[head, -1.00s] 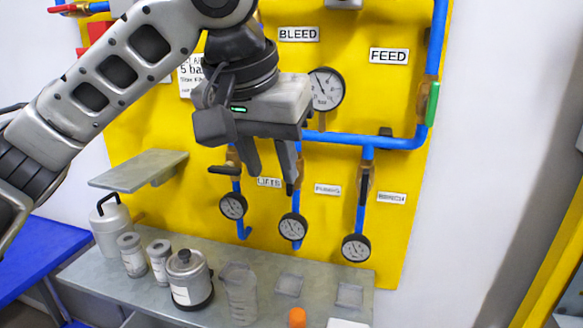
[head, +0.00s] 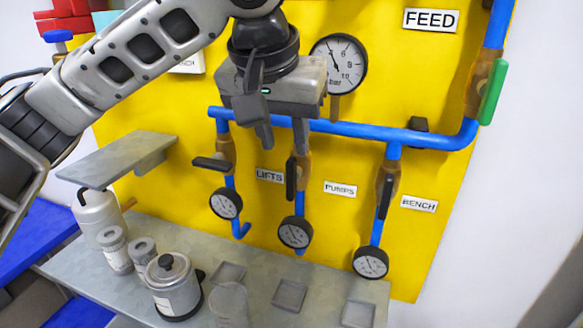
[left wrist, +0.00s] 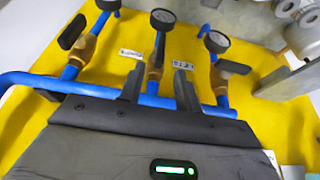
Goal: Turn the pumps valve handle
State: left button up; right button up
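The pumps valve is the middle of three brass valves on a yellow board. Its dark pumps handle (head: 291,179) points along its pipe, with the PUMPS label (head: 340,189) to its right. My left gripper (head: 282,148) is open and empty, its fingers pointing down just above that valve in the head view. In the left wrist view, the middle valve's brass body (left wrist: 154,73) shows between the two open fingers (left wrist: 158,80). I see no clear contact with the handle (left wrist: 160,48). My right gripper is not in view.
The lifts handle (head: 210,163) stands crosswise at left; the bench handle (head: 385,197) lies along its pipe at right. A blue pipe (head: 350,130) runs behind my gripper. Gauges (head: 295,232) hang below. A grey shelf (head: 120,160) juts out at left; a bench holds several canisters (head: 173,285).

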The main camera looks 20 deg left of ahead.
aim_at(289, 161)
pick_arm(q)
jog(key=x, duration=0.7)
jog(key=shift+w+f, duration=0.15)
jog(key=shift+f, duration=0.1)
grip_shut()
